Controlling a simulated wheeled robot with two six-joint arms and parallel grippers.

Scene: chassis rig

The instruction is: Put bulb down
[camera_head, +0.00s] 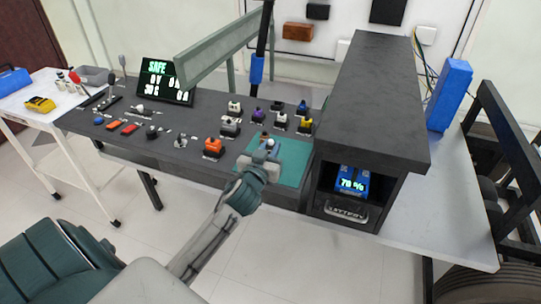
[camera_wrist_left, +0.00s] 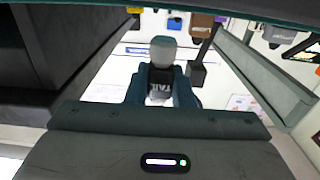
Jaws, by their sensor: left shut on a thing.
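My left gripper (camera_head: 262,160) is over the teal mat (camera_head: 293,172) at the right end of the dark bench. It is shut on the bulb (camera_head: 270,143), a small pale rounded thing at its tips. The two fingers of my left gripper (camera_wrist_left: 161,88) close around that lower part. I cannot tell whether the bulb touches the mat. My right gripper is not in view.
A dark cabinet (camera_head: 375,100) with a lit battery unit (camera_head: 349,180) stands right of the mat. Small parts with coloured tops (camera_head: 257,114) stand behind it, and an orange one (camera_head: 212,145) to its left. A grey-green beam (camera_head: 215,55) and a screen (camera_head: 165,82) rise behind.

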